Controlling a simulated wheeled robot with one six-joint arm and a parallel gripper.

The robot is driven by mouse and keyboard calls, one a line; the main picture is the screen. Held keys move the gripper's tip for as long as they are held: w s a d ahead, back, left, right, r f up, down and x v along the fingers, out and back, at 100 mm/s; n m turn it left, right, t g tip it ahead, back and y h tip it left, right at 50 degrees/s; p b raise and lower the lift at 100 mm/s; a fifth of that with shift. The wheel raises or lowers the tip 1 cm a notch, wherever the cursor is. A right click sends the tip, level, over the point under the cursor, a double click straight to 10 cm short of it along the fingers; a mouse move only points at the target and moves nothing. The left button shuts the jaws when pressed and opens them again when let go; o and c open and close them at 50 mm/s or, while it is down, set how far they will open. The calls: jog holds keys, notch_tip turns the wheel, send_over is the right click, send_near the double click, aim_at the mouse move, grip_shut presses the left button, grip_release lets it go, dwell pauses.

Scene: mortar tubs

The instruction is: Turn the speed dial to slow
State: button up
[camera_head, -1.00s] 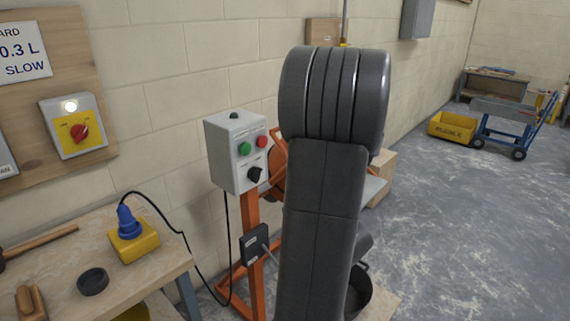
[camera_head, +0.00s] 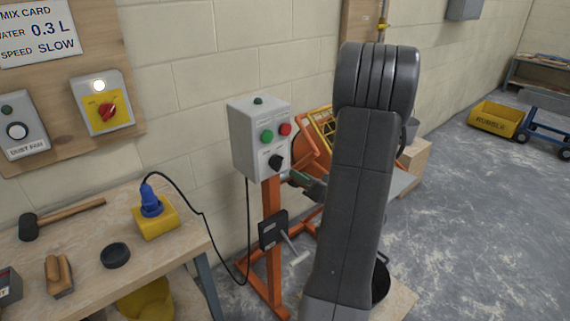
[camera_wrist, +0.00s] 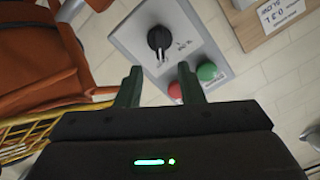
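The speed dial is a black knob (camera_head: 276,162) low on the front of a grey control box (camera_head: 255,138), below a green and a red button. In the wrist view the dial (camera_wrist: 159,40) lies ahead of my fingertips, with a white pointer mark toward the bottom of the picture. The small labels beside it are too blurred to read. My gripper (camera_wrist: 158,75) is open and empty, its two dark green fingers apart and not touching the dial. In the head view my gripper (camera_head: 306,183) shows right of the box, partly hidden by my arm.
An orange mixer (camera_head: 312,140) stands close behind and right of the box. A mix card (camera_head: 40,33) reads 0.3 L and SLOW. A workbench (camera_head: 95,245) with a mallet (camera_head: 60,218) and a yellow socket block (camera_head: 155,222) is at left.

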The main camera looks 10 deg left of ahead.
aim_at(282, 163)
jog(key=p+x, duration=0.1)
jog(key=x, duration=0.7)
jog(key=shift+c, duration=0.2)
grip_shut()
